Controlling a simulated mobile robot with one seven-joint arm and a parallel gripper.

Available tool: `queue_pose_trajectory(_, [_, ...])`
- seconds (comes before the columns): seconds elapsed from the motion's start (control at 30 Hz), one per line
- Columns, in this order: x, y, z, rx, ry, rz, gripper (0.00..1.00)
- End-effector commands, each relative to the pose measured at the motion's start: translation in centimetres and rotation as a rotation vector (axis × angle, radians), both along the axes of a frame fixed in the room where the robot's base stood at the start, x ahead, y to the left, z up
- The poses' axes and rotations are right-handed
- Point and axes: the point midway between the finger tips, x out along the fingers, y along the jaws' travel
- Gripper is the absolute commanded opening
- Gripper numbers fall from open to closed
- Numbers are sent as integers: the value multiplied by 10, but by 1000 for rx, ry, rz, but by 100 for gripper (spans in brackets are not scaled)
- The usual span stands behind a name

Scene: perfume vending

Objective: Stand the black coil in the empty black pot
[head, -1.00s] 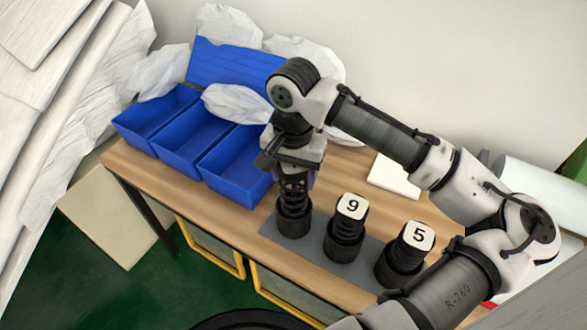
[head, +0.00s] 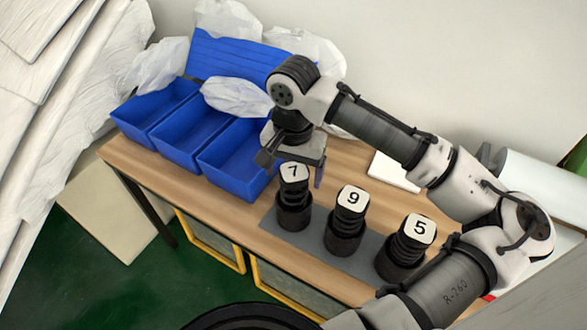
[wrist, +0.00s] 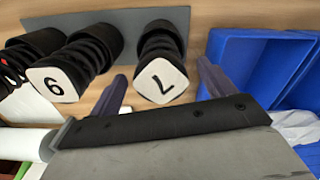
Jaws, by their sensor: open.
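A black coil with a white cap marked 7 (head: 293,182) stands upright in a black pot (head: 294,217) at the left end of the row. My gripper (head: 297,166) is open just above and behind that cap, holding nothing. In the wrist view the 7 coil (wrist: 160,78) shows between my two spread fingers, apart from both. A coil marked 9 (head: 350,204) and a coil marked 5 (head: 418,236) stand in pots to the right. Each of the three pots in view has a coil in it; I see no empty pot.
The pots stand on a grey mat (head: 268,222) along the front edge of the wooden table (head: 150,172). Blue bins (head: 232,180) with white bags (head: 236,97) stand at the back left. A white pad (head: 393,174) lies behind the coils, near my arm.

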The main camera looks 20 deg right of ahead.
Motion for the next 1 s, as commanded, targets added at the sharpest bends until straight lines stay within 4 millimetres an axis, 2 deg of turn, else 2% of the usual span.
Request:
queue_pose_trajectory(0.17, [1,0,15,-1,-2,0,82])
queue_pose_trajectory(0.5, [1,0,91,-2,-4,0,82])
queue_pose_trajectory(0.7, [0,-1,125,-3,-1,-1,82])
queue_pose_trajectory(0.83, [0,0,135,-2,-1,-1,82])
queue_pose_trajectory(1.0, [0,0,138,0,0,0,82])
